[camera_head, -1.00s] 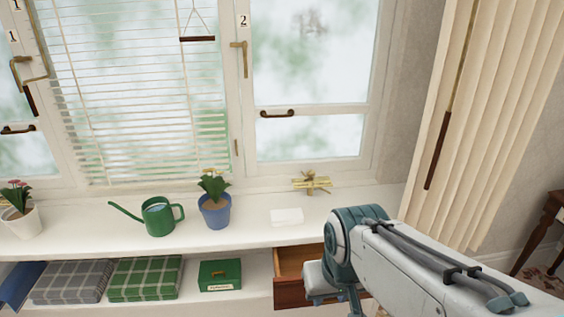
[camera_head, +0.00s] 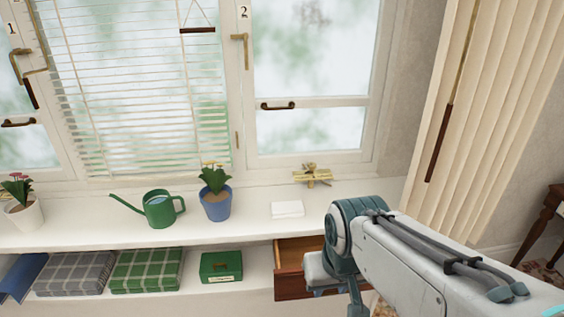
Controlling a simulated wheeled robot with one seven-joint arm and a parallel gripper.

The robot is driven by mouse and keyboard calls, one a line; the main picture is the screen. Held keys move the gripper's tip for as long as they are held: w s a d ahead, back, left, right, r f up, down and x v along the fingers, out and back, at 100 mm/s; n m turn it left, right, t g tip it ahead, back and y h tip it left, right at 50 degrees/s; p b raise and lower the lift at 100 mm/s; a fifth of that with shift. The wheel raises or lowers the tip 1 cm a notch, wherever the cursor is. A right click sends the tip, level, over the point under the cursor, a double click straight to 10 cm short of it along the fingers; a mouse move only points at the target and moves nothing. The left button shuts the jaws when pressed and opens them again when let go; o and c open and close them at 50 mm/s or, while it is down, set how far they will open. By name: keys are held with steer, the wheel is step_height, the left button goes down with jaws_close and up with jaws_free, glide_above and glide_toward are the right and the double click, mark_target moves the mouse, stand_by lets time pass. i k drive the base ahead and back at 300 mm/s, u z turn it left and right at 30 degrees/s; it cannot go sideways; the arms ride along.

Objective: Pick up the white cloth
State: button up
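The white cloth (camera_head: 287,209) lies folded flat on the white windowsill (camera_head: 110,232), right of the blue flower pot and left of my arm. My arm comes in from the lower right. Its wrist end is above the open drawer, to the right of and below the cloth in the picture, apart from it. Part of my gripper (camera_head: 352,300) shows at the bottom edge; its fingertips are not clearly visible, so its opening cannot be judged.
A blue pot with a plant (camera_head: 216,203), a green watering can (camera_head: 160,208) and a tied yellow bundle (camera_head: 312,175) stand near the cloth. Below, an open wooden drawer (camera_head: 290,285) juts out beside a green box (camera_head: 221,267) and folded plaid cloths (camera_head: 146,270). Pleated curtains (camera_head: 490,120) hang right.

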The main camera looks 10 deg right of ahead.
mark_target(290, 209)
steer(key=u, duration=1.2)
steer(key=i, duration=1.55)
steer(key=z, duration=2.8)
